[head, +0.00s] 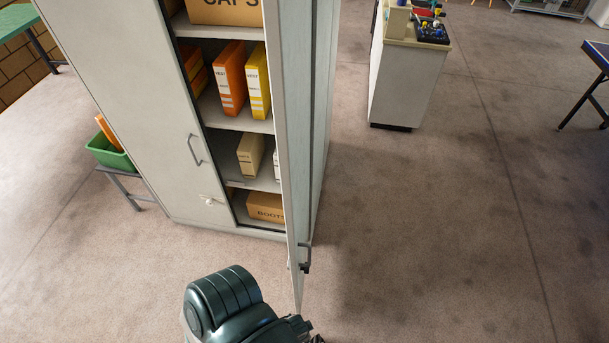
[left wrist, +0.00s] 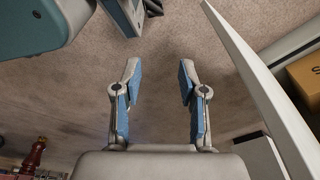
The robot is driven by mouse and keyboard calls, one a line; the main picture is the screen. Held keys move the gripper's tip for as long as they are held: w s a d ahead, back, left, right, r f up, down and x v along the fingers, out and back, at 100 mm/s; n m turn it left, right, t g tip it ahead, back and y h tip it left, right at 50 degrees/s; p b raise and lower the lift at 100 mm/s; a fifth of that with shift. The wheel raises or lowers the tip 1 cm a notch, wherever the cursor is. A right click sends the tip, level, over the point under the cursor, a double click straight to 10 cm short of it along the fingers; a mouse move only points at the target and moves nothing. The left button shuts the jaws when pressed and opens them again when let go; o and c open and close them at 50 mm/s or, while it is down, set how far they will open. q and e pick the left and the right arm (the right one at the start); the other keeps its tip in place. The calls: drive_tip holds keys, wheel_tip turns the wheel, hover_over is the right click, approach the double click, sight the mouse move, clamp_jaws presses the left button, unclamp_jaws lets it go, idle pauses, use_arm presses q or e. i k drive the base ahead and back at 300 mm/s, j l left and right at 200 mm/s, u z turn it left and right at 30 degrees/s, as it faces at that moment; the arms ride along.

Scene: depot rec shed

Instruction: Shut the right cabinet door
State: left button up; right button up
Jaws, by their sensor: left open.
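The tall grey cabinet (head: 135,90) stands at the upper left in the head view. Its right door (head: 318,110) is swung wide open towards me, seen nearly edge-on, with a dark handle (head: 305,258) low on it. The left door (head: 115,65) is shut. In the left wrist view my left gripper (left wrist: 160,82) is open, with nothing between its blue-padded fingers. A long pale panel edge, apparently the right door (left wrist: 262,85), runs close to the right of the fingers; no contact shows. In the head view my dark arm reaches the door's lower end, where the fingers are not clear.
Orange and yellow binders (head: 231,78) and a boots box (head: 265,207) sit on the cabinet shelves. A green bin (head: 110,153) on a low bench stands to the left. A white counter (head: 400,85) stands back right. The carpet between door and counter is clear.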

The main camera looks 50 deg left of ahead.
sight(288, 28)
drive_tip(key=u, duration=0.45)
drive_tip(key=i+u, duration=0.1)
drive_tip(key=u, duration=0.4)
drive_tip(key=l+u, duration=0.15)
drive_tip(key=u, duration=0.3)
drive_tip(key=i+u, duration=0.1)
drive_tip(key=u, duration=0.35)
